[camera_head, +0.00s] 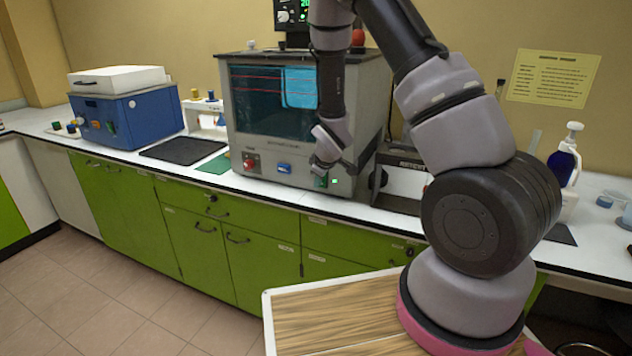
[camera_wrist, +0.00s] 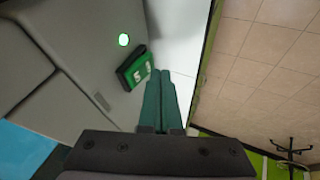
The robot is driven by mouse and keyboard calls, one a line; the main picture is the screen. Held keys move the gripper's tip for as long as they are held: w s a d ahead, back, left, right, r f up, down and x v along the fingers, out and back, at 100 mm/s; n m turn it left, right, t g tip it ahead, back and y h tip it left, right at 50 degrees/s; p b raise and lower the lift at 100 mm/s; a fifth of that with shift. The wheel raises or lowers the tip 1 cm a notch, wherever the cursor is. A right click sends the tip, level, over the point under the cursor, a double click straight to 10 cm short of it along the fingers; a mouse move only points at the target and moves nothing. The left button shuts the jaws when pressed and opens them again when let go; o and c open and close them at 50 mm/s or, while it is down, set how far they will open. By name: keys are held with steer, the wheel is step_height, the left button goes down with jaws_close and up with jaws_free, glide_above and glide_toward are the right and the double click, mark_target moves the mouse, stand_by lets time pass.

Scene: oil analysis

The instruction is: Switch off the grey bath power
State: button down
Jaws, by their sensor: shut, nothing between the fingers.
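The grey bath (camera_head: 350,120) stands on the bench with a dark front window. At the lower right of its front is a green switch (camera_head: 320,182) with a lit green lamp (camera_head: 334,181) beside it. In the wrist view the green rocker switch (camera_wrist: 134,68) has white marks and sits just left of my fingertips, and the lamp (camera_wrist: 123,40) glows green. My gripper (camera_wrist: 160,73) is shut and empty, its teal fingers together. Whether the tips touch the switch I cannot tell. In the head view my gripper (camera_head: 321,173) is at this switch and partly covers it.
A red knob (camera_head: 249,164) and a blue switch (camera_head: 283,168) are on the bath's lower front. A blue box (camera_head: 130,118) with a white lid stands at left. A dark mat (camera_head: 182,151) lies between them. A soap bottle (camera_head: 565,160) stands at right.

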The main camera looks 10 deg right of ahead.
steer(key=shift+w+d, duration=0.25)
steer(key=shift+w+d+f, duration=0.15)
steer(key=shift+w+f, duration=0.05)
steer(key=shift+f, duration=0.05)
steer(key=shift+r, duration=0.9)
